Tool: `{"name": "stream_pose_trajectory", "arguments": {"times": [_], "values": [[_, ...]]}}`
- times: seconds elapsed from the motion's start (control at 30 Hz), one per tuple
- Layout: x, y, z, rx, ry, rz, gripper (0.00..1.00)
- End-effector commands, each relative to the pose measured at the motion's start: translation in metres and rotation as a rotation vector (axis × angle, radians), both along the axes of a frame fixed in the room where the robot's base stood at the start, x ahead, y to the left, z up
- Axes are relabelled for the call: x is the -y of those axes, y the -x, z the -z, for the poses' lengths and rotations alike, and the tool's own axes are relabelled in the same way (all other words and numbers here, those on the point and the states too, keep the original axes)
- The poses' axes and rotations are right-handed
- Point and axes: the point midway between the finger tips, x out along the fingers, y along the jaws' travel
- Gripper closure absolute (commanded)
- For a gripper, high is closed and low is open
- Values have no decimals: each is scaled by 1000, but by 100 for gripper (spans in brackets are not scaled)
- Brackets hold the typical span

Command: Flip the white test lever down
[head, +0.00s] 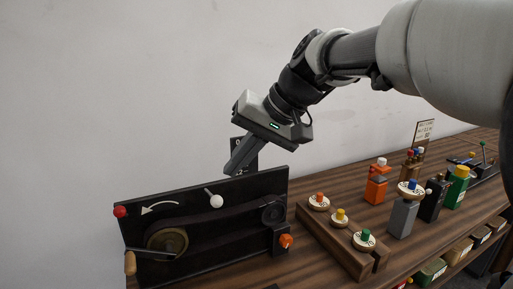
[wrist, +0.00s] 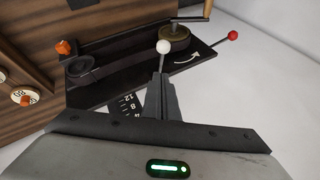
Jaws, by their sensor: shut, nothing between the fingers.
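The white test lever (head: 216,201) has a white ball knob on a short stem, on the black panel (head: 200,230) at the left. Its stem leans up and left from the knob in the head view. My gripper (head: 235,168) is shut and empty, above and behind the panel's top edge, a little right of the lever. In the wrist view the white knob (wrist: 163,47) shows just beyond the closed fingertips (wrist: 160,78). I cannot tell whether they touch; in the head view there is a gap.
The panel carries a red ball (head: 120,211), a crank wheel (head: 167,243) with a wooden handle, a belt and an orange knob (head: 286,240). A wooden block (head: 345,245) with coloured pegs stands right of it. Several small coloured devices stand further right.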

Motion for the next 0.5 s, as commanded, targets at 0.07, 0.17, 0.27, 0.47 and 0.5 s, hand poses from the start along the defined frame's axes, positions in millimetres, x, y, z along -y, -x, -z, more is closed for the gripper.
{"name": "stream_pose_trajectory", "arguments": {"times": [0.07, 0.17, 0.27, 0.47, 0.5], "values": [[-6, 7, 12, -1, 0, -3, 100], [-11, 14, 22, 0, 0, -2, 100], [-14, 18, 28, 1, 0, -1, 100], [-15, 20, 32, 1, 0, 0, 100], [-15, 20, 32, 1, 0, 0, 100]]}}
